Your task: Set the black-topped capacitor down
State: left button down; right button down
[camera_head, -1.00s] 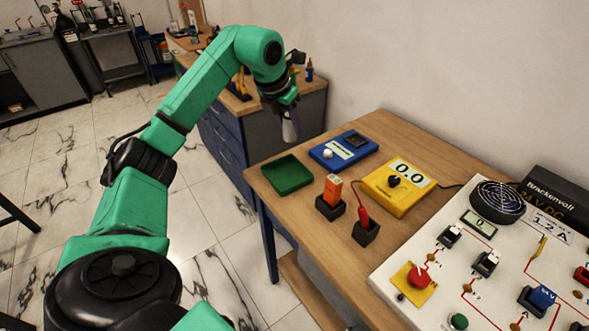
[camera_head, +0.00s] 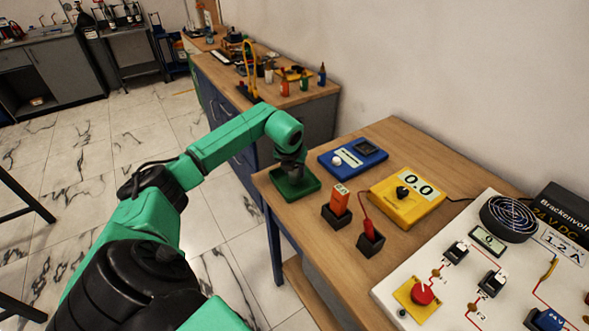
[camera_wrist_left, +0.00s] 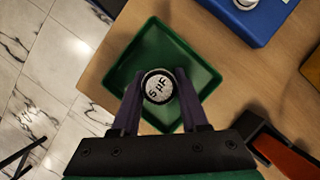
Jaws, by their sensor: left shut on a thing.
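My left gripper (camera_head: 291,168) points down over the green tray (camera_head: 305,190) at the table's near left corner. In the left wrist view its two fingers (camera_wrist_left: 160,98) are shut on the capacitor (camera_wrist_left: 158,88). The capacitor's round end faces the camera, with a black rim and a pale face marked "5 µF". It lies within the outline of the green tray, which also shows in that view (camera_wrist_left: 205,76). I cannot tell whether its lower end touches the tray floor. In the head view the gripper hides the capacitor. My right gripper is not in view.
A blue meter (camera_head: 350,157) stands behind the tray. An orange block in a black holder (camera_head: 337,215), a red probe in another holder (camera_head: 370,243) and a yellow meter (camera_head: 410,195) stand to the right. A white circuit panel (camera_head: 465,285) fills the table's right.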

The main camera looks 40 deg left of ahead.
pick_arm(q)
jog(key=shift+f, duration=0.35)
jog(key=shift+c, duration=2.1)
grip_release()
jog(key=b+v, duration=0.2)
jog(key=v, duration=1)
jog(key=shift+d, duration=0.1)
